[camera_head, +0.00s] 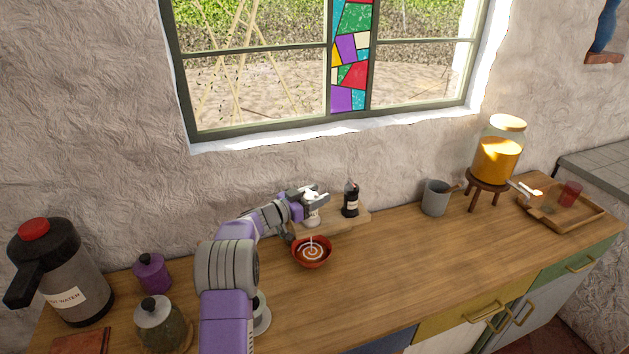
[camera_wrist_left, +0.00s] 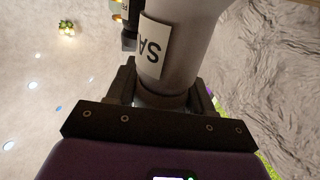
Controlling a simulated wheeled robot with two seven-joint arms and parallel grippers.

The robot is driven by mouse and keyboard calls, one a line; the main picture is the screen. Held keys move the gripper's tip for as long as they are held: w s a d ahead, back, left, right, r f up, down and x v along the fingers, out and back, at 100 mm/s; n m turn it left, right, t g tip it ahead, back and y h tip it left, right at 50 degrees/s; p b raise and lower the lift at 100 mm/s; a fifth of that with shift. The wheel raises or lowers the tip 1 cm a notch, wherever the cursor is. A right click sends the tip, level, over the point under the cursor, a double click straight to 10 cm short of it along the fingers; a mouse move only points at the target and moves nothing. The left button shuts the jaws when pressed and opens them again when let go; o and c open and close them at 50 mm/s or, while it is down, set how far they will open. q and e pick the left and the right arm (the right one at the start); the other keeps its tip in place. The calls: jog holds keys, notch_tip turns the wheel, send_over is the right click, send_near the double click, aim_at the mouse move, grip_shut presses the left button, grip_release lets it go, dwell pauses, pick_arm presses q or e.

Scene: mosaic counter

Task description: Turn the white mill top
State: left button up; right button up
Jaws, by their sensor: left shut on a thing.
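The white mill (camera_head: 312,216) stands on a small wooden board at the back of the counter, below the window. My left gripper (camera_head: 316,196) is at its top, with the jaws shut on it. In the left wrist view the mill's pale body (camera_wrist_left: 188,45) with a lettered label fills the upper middle, and my left gripper's fingers (camera_wrist_left: 163,95) sit on either side of its narrow part. The gripper hides much of the mill in the head view. My right gripper is not in view.
A dark bottle-like mill (camera_head: 350,200) stands just right on the board (camera_head: 345,222). A red bowl (camera_head: 311,255) sits in front. A grey mug (camera_head: 435,198), juice dispenser (camera_head: 497,150) and tray (camera_head: 562,222) stand to the right; jars and a flask (camera_head: 62,270) to the left. The front middle counter is clear.

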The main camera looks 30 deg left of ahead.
pick_arm(q)
jog(key=shift+m+g+h+p, duration=0.6)
jog(key=shift+m+h+p, duration=0.25)
jog(key=shift+h, duration=0.25)
jog(key=shift+s+d+f+m+g+h+p, duration=0.1)
jog(key=shift+d+m+g+h+p, duration=0.05)
jog(key=shift+m+g+h+p, duration=0.6)
jog(key=shift+s+d+f+m+g+h+p, duration=0.15)
jog(key=shift+m+g+h+p, duration=0.3)
jog(key=shift+h, duration=0.5)
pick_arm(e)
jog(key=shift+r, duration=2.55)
pick_arm(q)
jog(key=shift+d+m+g+h, duration=0.1)
jog(key=shift+m+g+h, duration=0.2)
jog(key=shift+m+g, duration=0.1)
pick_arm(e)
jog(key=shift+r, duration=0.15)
